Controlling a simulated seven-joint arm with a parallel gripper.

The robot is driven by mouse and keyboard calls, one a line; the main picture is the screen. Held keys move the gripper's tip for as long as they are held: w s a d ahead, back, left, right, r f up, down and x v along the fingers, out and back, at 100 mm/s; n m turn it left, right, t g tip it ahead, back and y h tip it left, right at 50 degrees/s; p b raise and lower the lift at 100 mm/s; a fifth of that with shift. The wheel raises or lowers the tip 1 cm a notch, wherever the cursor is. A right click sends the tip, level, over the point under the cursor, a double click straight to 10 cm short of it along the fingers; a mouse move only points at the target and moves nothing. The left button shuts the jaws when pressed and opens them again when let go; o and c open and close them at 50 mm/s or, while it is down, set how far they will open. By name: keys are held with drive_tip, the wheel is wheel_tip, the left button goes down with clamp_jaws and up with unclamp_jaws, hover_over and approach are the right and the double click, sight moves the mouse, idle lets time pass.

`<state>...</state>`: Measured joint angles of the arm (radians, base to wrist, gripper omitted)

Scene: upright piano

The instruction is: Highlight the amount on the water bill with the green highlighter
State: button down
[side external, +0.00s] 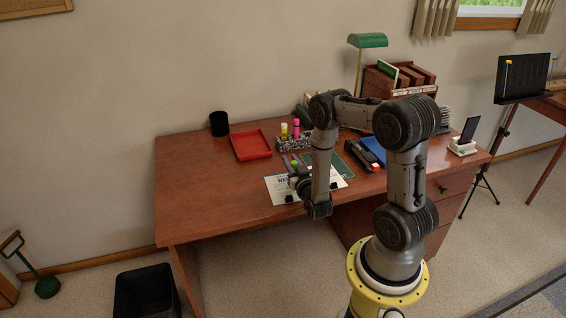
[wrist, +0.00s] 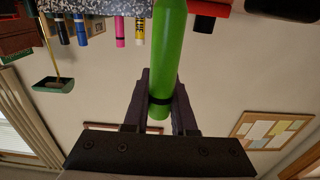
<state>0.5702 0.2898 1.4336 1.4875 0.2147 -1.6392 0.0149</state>
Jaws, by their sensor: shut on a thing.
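A green highlighter (wrist: 168,50) stands between the two fingers of my gripper (wrist: 160,88) in the wrist view, with its dark band at the fingers. My gripper is shut on it. In the side view, the highlighter's green end (side external: 294,163) shows just above my gripper (side external: 298,179), over the papers on the desk. A white sheet with a large dark heading, likely the water bill (side external: 278,192), lies under and left of my gripper. The arm hides part of it, and its amount is too small to read. Whether the highlighter touches the paper cannot be told.
A green sheet (side external: 342,164) and a black stapler-like object (side external: 361,155) lie right. The desk's left front is clear.

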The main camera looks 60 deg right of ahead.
drive_tip(key=shift+s+d, duration=0.2)
drive_tip(key=shift+s, duration=0.05)
drive_tip(key=w+a, duration=0.3)
drive_tip(key=w, duration=0.1)
drive_tip(key=shift+w+a, duration=0.15)
drive_tip(key=shift+a, duration=0.2)
wheel_tip(320, 180, up, 8)
drive_tip(key=shift+w+a, duration=0.2)
drive_tip(key=shift+d, duration=0.1)
idle(0.7)
